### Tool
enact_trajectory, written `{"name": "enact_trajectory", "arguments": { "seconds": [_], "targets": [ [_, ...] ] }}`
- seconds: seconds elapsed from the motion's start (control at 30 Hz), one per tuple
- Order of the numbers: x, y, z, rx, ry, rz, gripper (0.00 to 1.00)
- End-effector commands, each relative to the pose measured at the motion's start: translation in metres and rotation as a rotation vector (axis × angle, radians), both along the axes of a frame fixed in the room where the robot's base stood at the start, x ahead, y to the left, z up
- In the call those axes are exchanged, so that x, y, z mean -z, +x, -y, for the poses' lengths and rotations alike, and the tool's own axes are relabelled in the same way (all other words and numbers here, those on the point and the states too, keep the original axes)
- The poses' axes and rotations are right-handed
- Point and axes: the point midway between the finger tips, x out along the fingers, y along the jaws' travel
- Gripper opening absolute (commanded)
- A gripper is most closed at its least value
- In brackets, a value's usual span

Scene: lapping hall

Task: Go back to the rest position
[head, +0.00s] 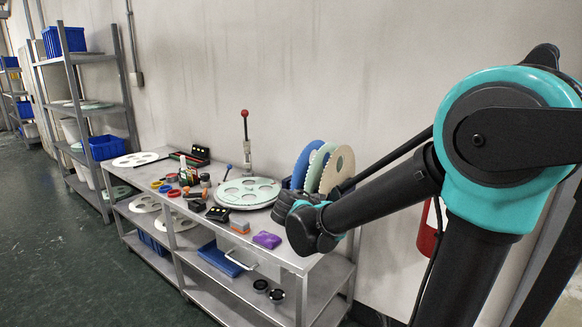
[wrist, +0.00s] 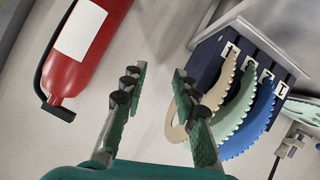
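My arm reaches across the right side of the head view, over the right end of the metal bench (head: 318,262). In the head view the fingers of my gripper are hidden behind the arm's dark end. In the wrist view my gripper (wrist: 158,80) shows its two fingers spread apart with nothing between them. Behind the fingertips is bare pale wall. A rack (wrist: 276,58) of toothed discs in cream, green and blue stands just right of the right finger, apart from it or slightly overlapped in view.
A red fire extinguisher (wrist: 80,50) hangs left of my gripper; it also shows in the head view (head: 428,232). The bench holds a round plate (head: 247,193), a red-knobbed lever press (head: 246,140), a purple block (head: 267,239) and small tools. Open floor (head: 50,235) lies left.

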Motion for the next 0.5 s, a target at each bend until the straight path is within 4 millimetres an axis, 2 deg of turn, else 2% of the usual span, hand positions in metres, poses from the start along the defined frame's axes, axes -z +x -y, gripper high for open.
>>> {"name": "enact_trajectory", "arguments": {
  "seconds": [0.03, 0.1, 0.2, 0.3, 0.4, 0.5],
  "targets": [
    [0.018, -0.014, 0.02, 0.005, 0.022, -0.074, 0.29],
    [0.047, -0.038, 0.042, -0.013, 0.066, -0.203, 0.29],
    [0.089, -0.078, 0.063, -0.069, 0.156, -0.372, 0.29],
    [0.125, -0.117, 0.07, -0.155, 0.259, -0.497, 0.29],
    [0.152, -0.15, 0.066, -0.254, 0.359, -0.567, 0.29],
    [0.168, -0.173, 0.057, -0.344, 0.436, -0.593, 0.29]
  ]
}}
